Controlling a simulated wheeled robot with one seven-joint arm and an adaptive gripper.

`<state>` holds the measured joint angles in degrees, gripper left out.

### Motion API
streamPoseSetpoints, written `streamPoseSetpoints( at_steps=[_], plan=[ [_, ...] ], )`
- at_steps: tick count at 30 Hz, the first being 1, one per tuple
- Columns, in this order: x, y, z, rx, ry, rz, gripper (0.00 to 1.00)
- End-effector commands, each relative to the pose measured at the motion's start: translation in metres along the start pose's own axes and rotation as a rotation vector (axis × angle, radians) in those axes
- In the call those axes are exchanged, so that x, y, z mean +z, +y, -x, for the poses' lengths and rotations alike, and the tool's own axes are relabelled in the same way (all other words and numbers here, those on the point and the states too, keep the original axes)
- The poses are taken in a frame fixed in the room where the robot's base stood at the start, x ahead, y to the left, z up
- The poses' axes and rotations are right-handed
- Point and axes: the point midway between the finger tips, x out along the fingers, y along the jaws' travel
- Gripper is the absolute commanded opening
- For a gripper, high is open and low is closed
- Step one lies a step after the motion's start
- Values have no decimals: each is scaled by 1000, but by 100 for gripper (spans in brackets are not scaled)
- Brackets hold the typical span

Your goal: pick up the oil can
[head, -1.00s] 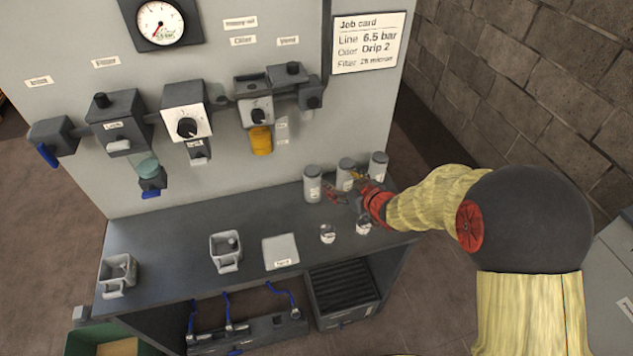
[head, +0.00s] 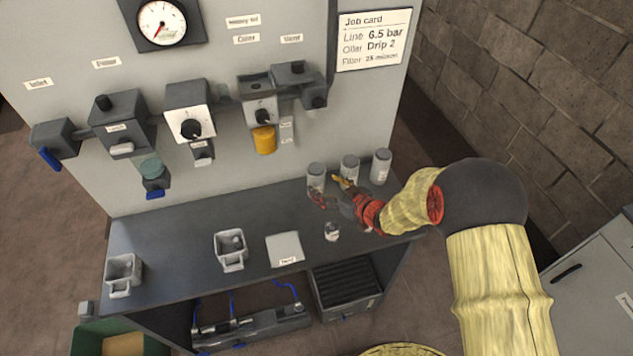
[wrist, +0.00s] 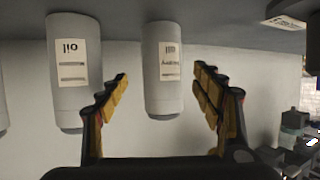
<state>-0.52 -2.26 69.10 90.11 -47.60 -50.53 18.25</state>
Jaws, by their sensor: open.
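Three grey cylindrical cans stand in a row at the back right of the bench. In the wrist view, which is upside down, a can labelled "oil" (wrist: 75,75) is left of my gripper (wrist: 162,75), outside its fingers. It matches the middle can (head: 349,168) in the head view. My gripper (head: 331,190) is open and empty in front of the left and middle cans. I cannot tell whether it touches either.
The right can (head: 381,166) stands close by. A flat pale plate (head: 284,249) and two grey holders (head: 230,250) are farther left. The panel (head: 225,150) rises behind the bench.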

Motion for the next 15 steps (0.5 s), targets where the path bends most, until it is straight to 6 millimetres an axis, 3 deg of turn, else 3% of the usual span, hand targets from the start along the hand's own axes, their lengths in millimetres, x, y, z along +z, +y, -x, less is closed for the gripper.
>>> streamPoseSetpoints(
  at_steps=[9, 15],
  plan=[
    [5, -4, -42, -1, -2, 2, 66],
    [3, -4, -54, 2, -1, 1, 66]
  ],
)
